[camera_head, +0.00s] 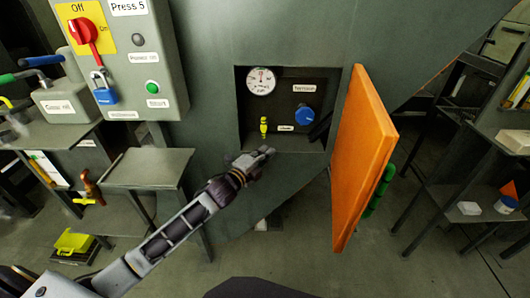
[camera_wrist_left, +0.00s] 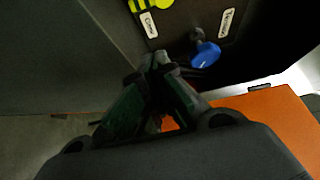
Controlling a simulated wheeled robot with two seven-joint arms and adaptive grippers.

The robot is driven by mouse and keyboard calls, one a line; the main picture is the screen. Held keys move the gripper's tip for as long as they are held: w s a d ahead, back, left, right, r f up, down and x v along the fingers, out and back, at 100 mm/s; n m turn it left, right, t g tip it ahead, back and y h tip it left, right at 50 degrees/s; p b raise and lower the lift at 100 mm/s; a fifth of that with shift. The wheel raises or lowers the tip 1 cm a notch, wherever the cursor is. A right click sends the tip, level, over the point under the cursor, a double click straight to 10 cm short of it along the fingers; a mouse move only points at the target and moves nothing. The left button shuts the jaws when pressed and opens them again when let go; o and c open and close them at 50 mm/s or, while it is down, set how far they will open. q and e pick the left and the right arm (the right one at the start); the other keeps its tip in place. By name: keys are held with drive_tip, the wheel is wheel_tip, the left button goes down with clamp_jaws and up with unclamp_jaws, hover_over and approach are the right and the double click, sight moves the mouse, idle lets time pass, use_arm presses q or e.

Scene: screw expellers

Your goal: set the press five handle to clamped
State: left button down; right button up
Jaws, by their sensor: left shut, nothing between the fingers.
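The Press 5 machine (camera_head: 215,60) has an open recess (camera_head: 318,75) in its grey body. Inside are a small upright yellow handle (camera_head: 264,124) and a round blue knob (camera_head: 304,115), each by a small white label. The yellow handle also shows at the top edge of the left wrist view (camera_wrist_left: 150,5), with the blue knob (camera_wrist_left: 207,54) to its right. My left gripper (camera_head: 266,151) is shut and empty at the recess's lower edge, just below the yellow handle and apart from it. Its closed fingers also show in the left wrist view (camera_wrist_left: 161,62). My right gripper is out of view.
An orange door (camera_head: 360,150) with a green grip stands open right of the recess. A control box (camera_head: 125,60) with a red switch and blue padlock hangs at upper left. Side tables (camera_head: 150,168) stand at left, a shelf (camera_head: 470,212) at right.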

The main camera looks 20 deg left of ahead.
sight(279, 148)
use_arm(q)
drive_tip(key=shift+b+x, duration=0.3)
drive_tip(key=shift+x, duration=3.8)
drive_tip(key=shift+w+f, duration=0.1)
drive_tip(key=shift+w, duration=0.35)
drive_tip(key=shift+s+a, duration=0.1)
drive_tip(key=shift+a, duration=1.75)
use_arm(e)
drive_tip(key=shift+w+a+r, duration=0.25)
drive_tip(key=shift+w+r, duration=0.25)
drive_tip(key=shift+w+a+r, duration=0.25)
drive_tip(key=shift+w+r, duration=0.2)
